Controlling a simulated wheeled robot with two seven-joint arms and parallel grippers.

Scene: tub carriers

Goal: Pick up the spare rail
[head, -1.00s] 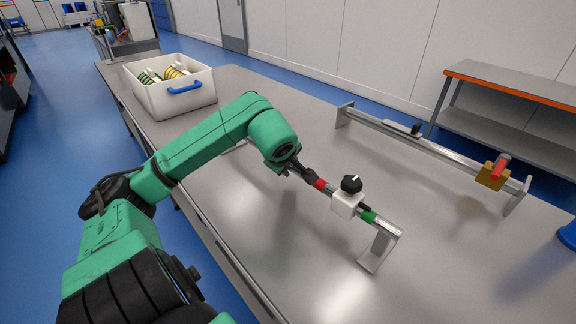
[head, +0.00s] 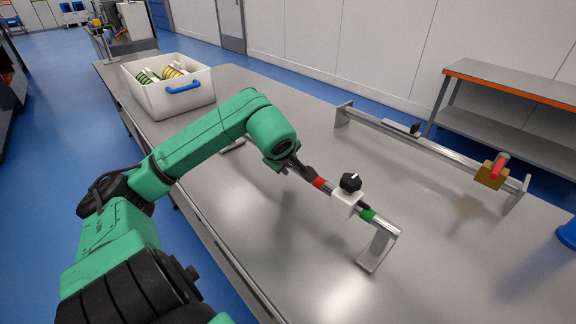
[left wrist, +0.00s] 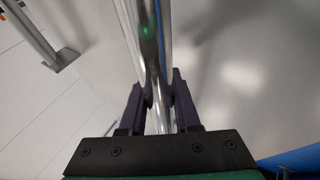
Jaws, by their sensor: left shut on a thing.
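The spare rail, a silver bar (head: 385,225) with red and green bands, runs across the near part of the bench. A white block with a black knob (head: 347,200) sits on it between the bands. An end foot (head: 377,250) shows at its right end. My left gripper (head: 300,168) is shut on the bar left of the red band. In the left wrist view the shiny bar (left wrist: 148,45) passes between the two dark fingers (left wrist: 155,92). My arm hides part of the bar. I cannot tell whether its feet touch the bench. My right gripper is not in view.
A second rail (head: 440,151) with a brass block and red handle (head: 492,172) stands farther back. A white tub (head: 150,100) with striped items stands at the far left of the bench. A blue object (head: 568,236) is at the right edge. Bare bench lies between the rails.

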